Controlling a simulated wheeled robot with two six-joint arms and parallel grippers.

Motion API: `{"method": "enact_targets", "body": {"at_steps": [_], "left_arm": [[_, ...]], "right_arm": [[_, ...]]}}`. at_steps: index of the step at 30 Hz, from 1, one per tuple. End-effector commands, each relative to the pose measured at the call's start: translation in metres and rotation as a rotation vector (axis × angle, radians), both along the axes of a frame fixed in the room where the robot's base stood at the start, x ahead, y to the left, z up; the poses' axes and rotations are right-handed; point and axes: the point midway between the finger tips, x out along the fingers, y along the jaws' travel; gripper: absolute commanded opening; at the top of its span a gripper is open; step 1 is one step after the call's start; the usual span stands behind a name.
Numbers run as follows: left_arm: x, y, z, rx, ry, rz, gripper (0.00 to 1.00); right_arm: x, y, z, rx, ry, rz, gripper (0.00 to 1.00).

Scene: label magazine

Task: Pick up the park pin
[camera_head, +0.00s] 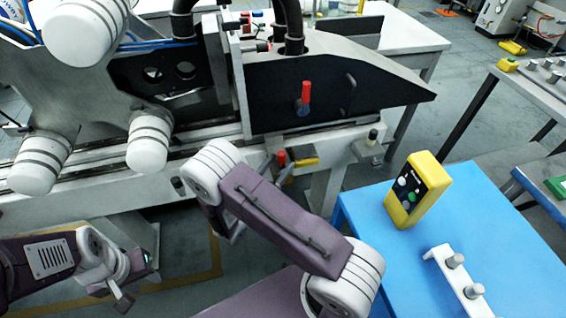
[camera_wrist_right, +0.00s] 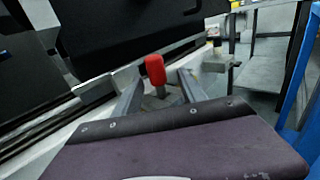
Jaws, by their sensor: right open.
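A pin with a red grip on a grey metal shank, which looks like the park pin (camera_wrist_right: 155,76), stands upright in the right wrist view. It also shows small at the machine's front edge in the head view (camera_head: 281,158). My right gripper (camera_wrist_right: 160,95) is open, with one grey finger on each side of the pin. I see no finger closed on it; contact cannot be told. In the head view my right arm hides most of that gripper. My left gripper (camera_head: 124,296) is low at the left, away from the pin; its jaws are unclear.
Another red handle (camera_head: 305,94) sits on the machine's black panel (camera_head: 340,92). A blue table (camera_head: 370,230) at right holds a yellow button box (camera_head: 417,190) and a white bracket with knobs (camera_head: 455,280). The machine's rail and frame lie close around the pin.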

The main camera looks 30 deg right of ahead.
Motion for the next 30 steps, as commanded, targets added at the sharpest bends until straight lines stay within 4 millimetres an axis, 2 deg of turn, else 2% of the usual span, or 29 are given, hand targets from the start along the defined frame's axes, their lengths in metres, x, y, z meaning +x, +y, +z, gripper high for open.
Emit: {"method": "enact_targets", "body": {"at_steps": [2, 10, 18, 23, 24, 30], "left_arm": [[0.000, 0.000, 0.000, 0.000, 0.000, 0.000, 0.36], [0.000, 0.000, -0.002, 0.000, 0.000, 0.000, 0.36], [0.000, 0.000, -0.002, 0.000, 0.000, 0.000, 0.36], [0.000, 0.000, -0.002, 0.000, 0.000, 0.000, 0.36], [0.000, 0.000, -0.002, 0.000, 0.000, 0.000, 0.36], [0.000, 0.000, -0.002, 0.000, 0.000, 0.000, 0.36]], "right_arm": [[0.002, -0.002, 0.000, 0.001, -0.001, 0.000, 0.49], [0.025, -0.040, 0.003, 0.001, -0.002, -0.004, 0.49], [0.029, -0.043, 0.003, 0.001, 0.000, 0.001, 0.49], [0.028, -0.043, 0.003, 0.001, 0.001, 0.001, 0.04], [0.028, -0.043, 0.003, 0.001, 0.001, 0.000, 0.00], [0.028, -0.043, 0.003, 0.001, 0.001, 0.000, 0.00]]}}
